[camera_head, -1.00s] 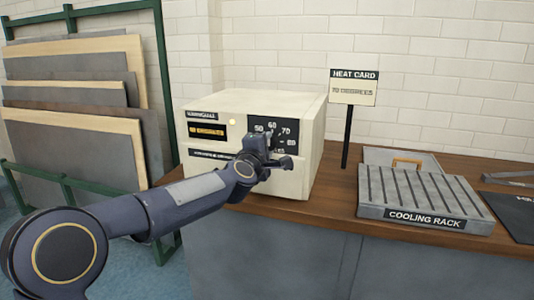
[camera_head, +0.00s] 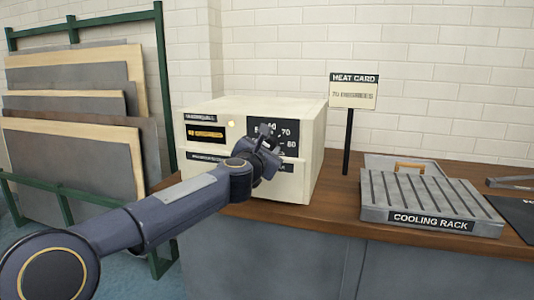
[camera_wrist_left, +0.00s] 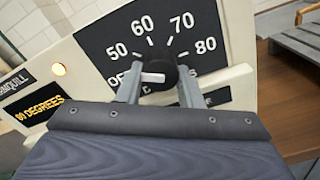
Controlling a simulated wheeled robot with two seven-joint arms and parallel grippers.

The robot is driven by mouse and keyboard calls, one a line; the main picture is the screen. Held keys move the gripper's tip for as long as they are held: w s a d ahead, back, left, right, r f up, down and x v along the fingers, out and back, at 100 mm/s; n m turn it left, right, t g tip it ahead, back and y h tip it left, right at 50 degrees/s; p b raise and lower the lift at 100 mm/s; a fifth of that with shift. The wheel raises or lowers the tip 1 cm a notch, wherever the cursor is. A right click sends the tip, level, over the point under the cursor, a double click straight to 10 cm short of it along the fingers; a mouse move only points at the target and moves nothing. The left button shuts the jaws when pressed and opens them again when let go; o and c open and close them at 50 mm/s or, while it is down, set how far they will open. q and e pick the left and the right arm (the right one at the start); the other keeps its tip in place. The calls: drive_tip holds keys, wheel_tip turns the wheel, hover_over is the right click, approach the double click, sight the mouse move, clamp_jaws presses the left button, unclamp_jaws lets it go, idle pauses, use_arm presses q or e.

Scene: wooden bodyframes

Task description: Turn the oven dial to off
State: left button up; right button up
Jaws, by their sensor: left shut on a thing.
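The cream oven (camera_head: 255,103) stands on the wooden counter. Its black dial plate (camera_head: 290,128) carries 50, 60, 70 and 80. In the left wrist view the black dial (camera_wrist_left: 168,68) sits between the fingers of my left gripper (camera_wrist_left: 158,88), which is shut on it. The dial's white mark (camera_wrist_left: 152,77) lies nearly level and reaches left, toward a partly hidden label beginning with "O". An amber display (camera_wrist_left: 40,105) reads in DEGREES; its first digit is hard to read. In the head view my left gripper (camera_head: 267,140) covers the dial. My right gripper is out of view.
A heat card (camera_head: 353,92) on a black post reads 70 DEGREES, right of the oven. A cooling rack (camera_head: 425,203) lies on the counter (camera_head: 330,222) farther right. A green rack (camera_head: 163,90) with leaning boards stands at the left. A round lamp (camera_wrist_left: 58,69) glows on the oven front.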

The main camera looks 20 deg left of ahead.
use_arm(q)
drive_tip(key=n+b, duration=0.2)
drive_tip(key=n, duration=0.3)
drive_tip(key=shift+f+n, duration=0.15)
drive_tip(key=shift+n, duration=0.15)
idle(0.4)
drive_tip(key=o, duration=1)
drive_tip(key=s+b, duration=0.1)
drive_tip(key=s, duration=0.6)
drive_tip(key=shift+s, duration=0.4)
drive_tip(key=shift+s, duration=0.1)
